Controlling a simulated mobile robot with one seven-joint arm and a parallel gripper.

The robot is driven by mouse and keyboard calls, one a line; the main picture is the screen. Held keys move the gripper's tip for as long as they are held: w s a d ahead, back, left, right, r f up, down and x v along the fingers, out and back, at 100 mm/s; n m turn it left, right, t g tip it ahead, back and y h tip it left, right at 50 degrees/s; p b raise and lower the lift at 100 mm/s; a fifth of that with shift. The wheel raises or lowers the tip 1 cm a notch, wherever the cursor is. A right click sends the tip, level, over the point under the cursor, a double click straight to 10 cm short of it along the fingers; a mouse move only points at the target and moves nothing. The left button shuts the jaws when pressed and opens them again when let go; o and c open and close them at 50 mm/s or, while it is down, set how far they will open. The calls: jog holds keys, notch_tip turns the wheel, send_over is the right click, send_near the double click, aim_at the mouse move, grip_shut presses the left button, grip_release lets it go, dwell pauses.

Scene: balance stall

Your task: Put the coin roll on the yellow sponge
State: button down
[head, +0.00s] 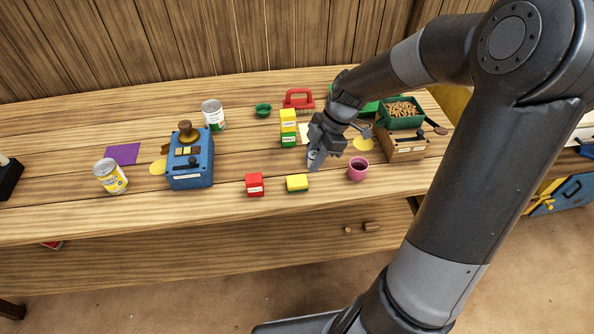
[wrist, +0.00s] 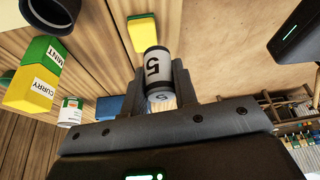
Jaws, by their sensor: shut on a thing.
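A white and dark grey cylinder marked 5, the coin roll (wrist: 157,68), is between the fingers of my gripper (wrist: 160,84) in the wrist view. My gripper is shut on it. In the head view my gripper (head: 314,158) is over the middle of the table, and the coin roll is mostly hidden by the fingers. The yellow sponge (head: 297,183), with a green underside, lies near the table's front edge, a little left of and nearer than my gripper. The sponge (wrist: 143,33) also shows beyond the coin roll in the wrist view.
A red box (head: 254,184) lies left of the sponge, and a pink cup (head: 358,169) stands to its right. Stacked yellow and green boxes (head: 288,122) stand behind my gripper. A blue device (head: 190,165) is farther left. Bare wood surrounds the sponge.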

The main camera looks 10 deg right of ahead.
jog(key=a+f, duration=0.1)
jog(key=w+a+f, duration=0.1)
jog(key=w+a, duration=0.1)
jog(key=a, duration=0.1)
jog(key=shift+f, duration=2.35)
jog(key=shift+f, duration=0.15)
jog(key=c, duration=1.1)
grip_release()
jog(key=shift+c, duration=0.2)
